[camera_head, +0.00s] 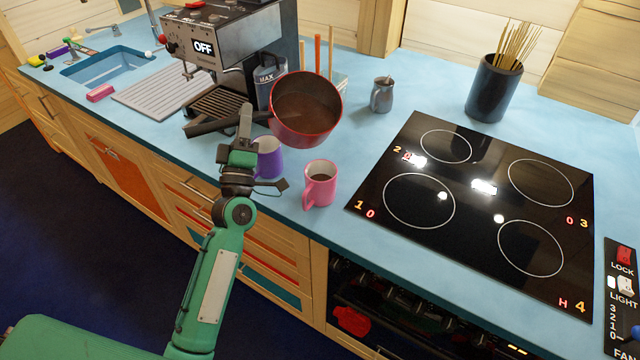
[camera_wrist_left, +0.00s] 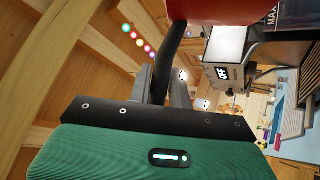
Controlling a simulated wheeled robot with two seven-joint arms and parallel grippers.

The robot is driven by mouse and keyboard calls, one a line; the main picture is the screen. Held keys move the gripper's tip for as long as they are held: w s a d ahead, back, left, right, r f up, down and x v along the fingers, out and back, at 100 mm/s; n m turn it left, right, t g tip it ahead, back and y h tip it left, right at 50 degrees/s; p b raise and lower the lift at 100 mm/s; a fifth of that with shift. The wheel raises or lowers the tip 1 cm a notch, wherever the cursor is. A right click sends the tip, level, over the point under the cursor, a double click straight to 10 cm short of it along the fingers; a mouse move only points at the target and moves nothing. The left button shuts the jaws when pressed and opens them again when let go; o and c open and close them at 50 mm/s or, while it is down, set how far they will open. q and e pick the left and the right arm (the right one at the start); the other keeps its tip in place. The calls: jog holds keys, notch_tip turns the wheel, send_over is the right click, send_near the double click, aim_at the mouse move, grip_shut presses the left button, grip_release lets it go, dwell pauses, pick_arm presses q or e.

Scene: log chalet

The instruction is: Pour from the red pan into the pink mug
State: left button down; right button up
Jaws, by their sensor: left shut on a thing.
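The red pan (camera_head: 307,112) is held up above the counter, above and behind the mugs, with brown contents inside it. My left gripper (camera_head: 243,122) is shut on its dark handle (camera_head: 212,124). In the left wrist view the handle (camera_wrist_left: 172,62) runs between the fingers up to the red pan body (camera_wrist_left: 222,10) at the top edge. The pink mug (camera_head: 320,188) stands upright on the counter, below and slightly right of the pan, with something brown inside. The pan looks near level. My right gripper is in neither view.
A purple mug (camera_head: 268,160) stands left of the pink mug, close to my left gripper. A coffee machine (camera_head: 225,45) stands behind. A black cooktop (camera_head: 480,210) lies to the right. A metal jug (camera_head: 382,95) and a dark pot of sticks (camera_head: 494,90) stand at the back.

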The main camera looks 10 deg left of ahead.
pick_arm(q)
notch_tip(320, 180, up, 9)
jog(key=p, duration=0.7)
jog(key=shift+f, duration=0.15)
jog(key=shift+s, duration=0.1)
jog(key=shift+f, duration=0.1)
